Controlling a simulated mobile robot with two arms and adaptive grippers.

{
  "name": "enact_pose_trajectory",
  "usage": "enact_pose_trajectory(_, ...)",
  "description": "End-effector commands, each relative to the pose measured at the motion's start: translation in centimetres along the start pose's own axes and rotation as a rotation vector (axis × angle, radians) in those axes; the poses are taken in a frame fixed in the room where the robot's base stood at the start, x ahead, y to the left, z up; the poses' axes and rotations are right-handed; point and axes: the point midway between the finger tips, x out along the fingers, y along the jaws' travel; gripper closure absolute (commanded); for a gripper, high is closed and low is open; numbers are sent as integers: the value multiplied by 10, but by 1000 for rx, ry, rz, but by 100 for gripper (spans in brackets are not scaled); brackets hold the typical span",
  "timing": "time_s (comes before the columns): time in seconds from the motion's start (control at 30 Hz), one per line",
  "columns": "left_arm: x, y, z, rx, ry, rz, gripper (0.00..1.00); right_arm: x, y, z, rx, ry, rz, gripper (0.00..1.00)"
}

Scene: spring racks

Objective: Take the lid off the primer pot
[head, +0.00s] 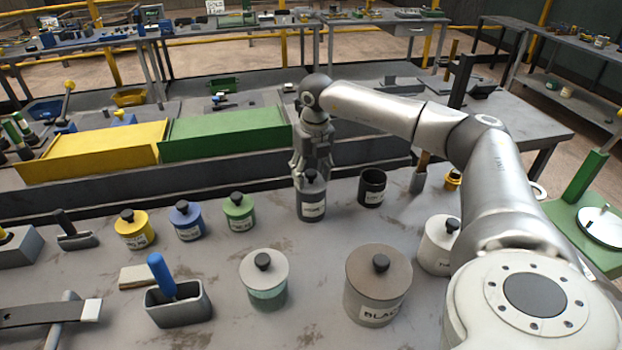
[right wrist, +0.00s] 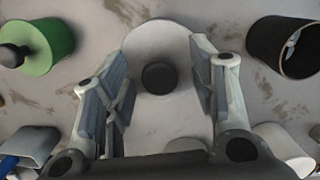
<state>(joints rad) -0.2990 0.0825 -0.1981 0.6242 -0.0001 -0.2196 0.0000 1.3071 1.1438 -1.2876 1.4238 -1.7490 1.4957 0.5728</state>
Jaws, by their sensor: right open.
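The primer pot (head: 312,212) is a grey pot with a label too small to read surely. It stands upright on the bench directly below my right gripper (head: 312,170). In the right wrist view its round grey lid (right wrist: 172,38) carries a black knob (right wrist: 160,78). The open fingers of my right gripper (right wrist: 160,92) stand on either side of the knob, with gaps on both sides. The lid is on the pot. In the head view the gripper partly hides the lid and knob. My left gripper is not in view.
A green pot (head: 239,214) stands left of the primer pot. An open black can (head: 371,191) stands to its right. Blue (head: 186,224) and yellow (head: 132,232) pots stand farther left. Larger lidded pots stand nearer. Yellow (head: 95,152) and green (head: 225,136) bins lie behind.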

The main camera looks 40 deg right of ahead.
Motion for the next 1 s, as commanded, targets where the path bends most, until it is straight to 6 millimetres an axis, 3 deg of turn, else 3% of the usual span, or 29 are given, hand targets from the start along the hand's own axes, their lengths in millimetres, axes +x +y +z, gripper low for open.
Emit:
enact_pose_trajectory(0.27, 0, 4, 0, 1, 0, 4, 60, 4, 0, 0, 0, -1, 0, 48)
enact_pose_trajectory(0.67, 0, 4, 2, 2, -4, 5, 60, 3, 0, 0, 0, 0, 0, 99)
enact_pose_trajectory(1.0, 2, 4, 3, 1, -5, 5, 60, 0, 0, 1, 0, -2, 1, 99)
